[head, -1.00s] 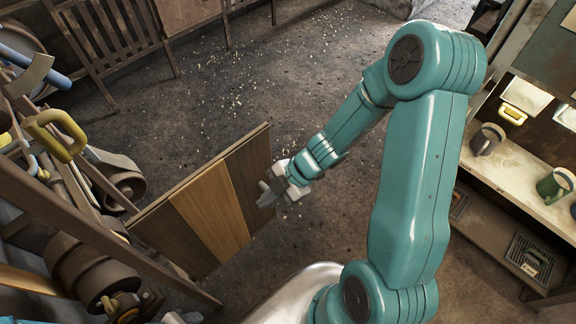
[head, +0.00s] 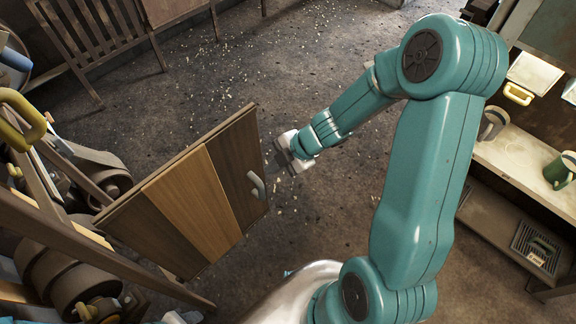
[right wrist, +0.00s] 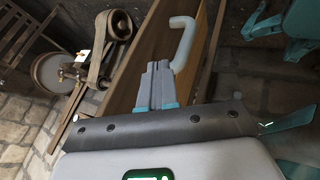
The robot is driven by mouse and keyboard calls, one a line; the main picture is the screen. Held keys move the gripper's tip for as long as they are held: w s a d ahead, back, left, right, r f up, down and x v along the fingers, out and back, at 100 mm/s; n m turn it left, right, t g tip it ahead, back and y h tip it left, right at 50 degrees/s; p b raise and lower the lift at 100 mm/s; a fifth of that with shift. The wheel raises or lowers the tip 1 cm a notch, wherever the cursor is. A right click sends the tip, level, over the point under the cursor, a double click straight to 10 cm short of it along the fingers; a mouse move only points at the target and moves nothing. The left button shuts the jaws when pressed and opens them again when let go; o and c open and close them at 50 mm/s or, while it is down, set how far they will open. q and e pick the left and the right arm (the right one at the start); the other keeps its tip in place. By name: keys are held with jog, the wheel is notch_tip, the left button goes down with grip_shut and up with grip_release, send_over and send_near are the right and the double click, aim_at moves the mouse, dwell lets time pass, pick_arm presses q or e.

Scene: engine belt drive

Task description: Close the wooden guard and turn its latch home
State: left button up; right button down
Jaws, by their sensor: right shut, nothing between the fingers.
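The wooden guard (head: 205,190), a panel of three planks in different browns, stands swung out from the belt drive at the left. Its grey handle (head: 257,186) sits near the free right edge and also shows in the right wrist view (right wrist: 184,40). My right gripper (head: 280,157) is shut and empty, just right of that edge. In the right wrist view its fingers (right wrist: 155,80) lie in front of the panel, beside the handle; contact cannot be told. A grey part at the bottom edge (head: 178,317) looks like my left gripper, mostly cut off. I cannot make out a separate latch.
Belt drive rollers (head: 82,275) and wooden beams crowd the left side. A wooden chair (head: 95,40) stands at the back left. The floor between the guard and the shelf is clear apart from my right arm.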

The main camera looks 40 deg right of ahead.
jog(key=shift+w+r, duration=0.2)
jog(key=shift+w, duration=1.05)
jog(key=shift+p, duration=0.3)
